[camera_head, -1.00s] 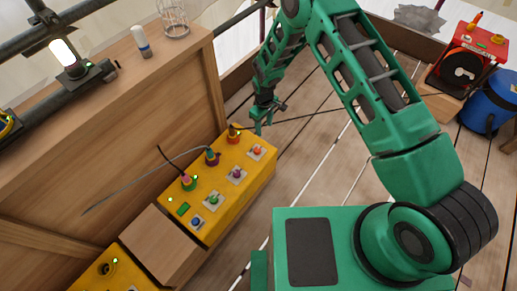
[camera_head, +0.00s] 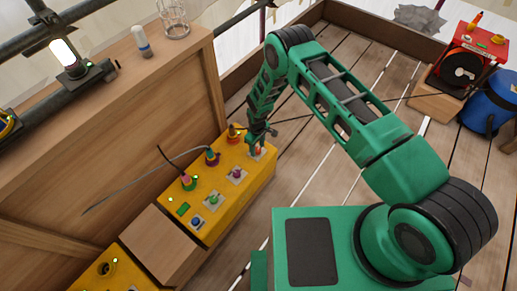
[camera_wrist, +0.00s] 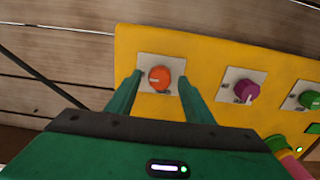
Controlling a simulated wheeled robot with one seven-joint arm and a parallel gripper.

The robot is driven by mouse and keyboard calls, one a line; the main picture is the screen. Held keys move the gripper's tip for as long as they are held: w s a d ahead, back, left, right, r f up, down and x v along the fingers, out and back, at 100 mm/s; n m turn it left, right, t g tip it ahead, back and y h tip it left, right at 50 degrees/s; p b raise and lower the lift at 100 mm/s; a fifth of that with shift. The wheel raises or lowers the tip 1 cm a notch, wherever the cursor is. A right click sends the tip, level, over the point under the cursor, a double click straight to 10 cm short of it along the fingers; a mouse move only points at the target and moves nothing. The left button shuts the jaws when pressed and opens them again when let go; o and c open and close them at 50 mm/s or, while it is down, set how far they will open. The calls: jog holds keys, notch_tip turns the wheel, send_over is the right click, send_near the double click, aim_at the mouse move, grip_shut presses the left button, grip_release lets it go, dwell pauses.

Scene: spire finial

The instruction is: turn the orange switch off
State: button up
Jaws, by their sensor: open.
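The orange switch (camera_wrist: 160,78) is a round knob with a pale pointer mark, on a light square plate at one end of a yellow box. In the wrist view it sits between the two fingertips of my gripper (camera_wrist: 158,80), which is open with one finger on each side; I cannot tell if they touch it. In the head view my gripper (camera_head: 258,145) is over the right end of the yellow box (camera_head: 215,205) and mostly hides the orange switch (camera_head: 257,152).
A purple switch (camera_wrist: 240,91) and a green switch (camera_wrist: 309,100) stand in the same row. A wooden panel (camera_head: 120,120) rises behind.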

jog(key=shift+f, duration=0.5)
